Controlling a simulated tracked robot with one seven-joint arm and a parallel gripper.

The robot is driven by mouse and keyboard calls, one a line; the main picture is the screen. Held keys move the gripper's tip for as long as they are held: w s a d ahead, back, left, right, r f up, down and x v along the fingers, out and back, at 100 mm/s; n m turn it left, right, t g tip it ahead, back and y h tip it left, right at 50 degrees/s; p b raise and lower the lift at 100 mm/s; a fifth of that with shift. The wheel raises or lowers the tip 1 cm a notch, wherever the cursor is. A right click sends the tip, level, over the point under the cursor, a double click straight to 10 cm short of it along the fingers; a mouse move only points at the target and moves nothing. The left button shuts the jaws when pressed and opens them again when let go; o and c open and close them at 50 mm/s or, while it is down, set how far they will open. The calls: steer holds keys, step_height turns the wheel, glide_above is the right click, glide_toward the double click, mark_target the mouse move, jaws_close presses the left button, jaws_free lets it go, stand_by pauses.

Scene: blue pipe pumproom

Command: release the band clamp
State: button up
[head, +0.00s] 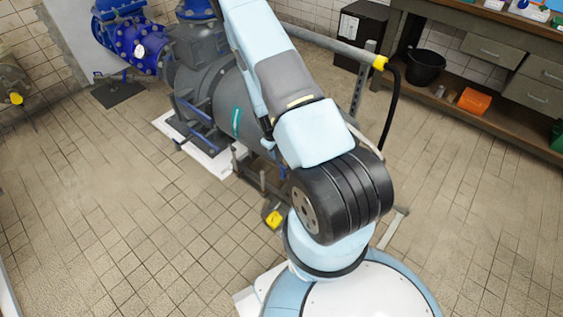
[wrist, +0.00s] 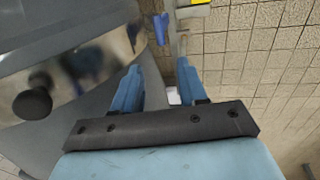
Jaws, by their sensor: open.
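A shiny metal band (wrist: 85,65), which looks like the band clamp, wraps a grey cylinder at the left of the wrist view. A black round knob (wrist: 33,102) shows on or in front of it. My gripper (wrist: 159,68) is open, with its two blue fingers apart and nothing seen between them. The left finger is close to the band's right end; whether they touch I cannot tell. A blue handle-like part (wrist: 161,28) shows just beyond the fingertips. In the head view my arm hides the gripper and the clamp.
A large grey pump or motor (head: 225,95) stands on a white plinth, with blue pipework (head: 135,45) behind it. A grey rail (head: 325,42) with a yellow fitting and black hose runs to the right. A workbench (head: 475,60) is at the right. Tiled floor (head: 110,215) is clear at left.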

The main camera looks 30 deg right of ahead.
mark_target(280, 164)
steer(key=f, duration=0.3)
steer(key=d+f, duration=0.1)
steer(key=f, duration=0.2)
steer(key=d+f, duration=0.1)
steer(key=f, duration=0.3)
steer(key=shift+w+f, duration=0.1)
steer(key=shift+w, duration=0.25)
steer(key=shift+c, duration=0.2)
jaws_close()
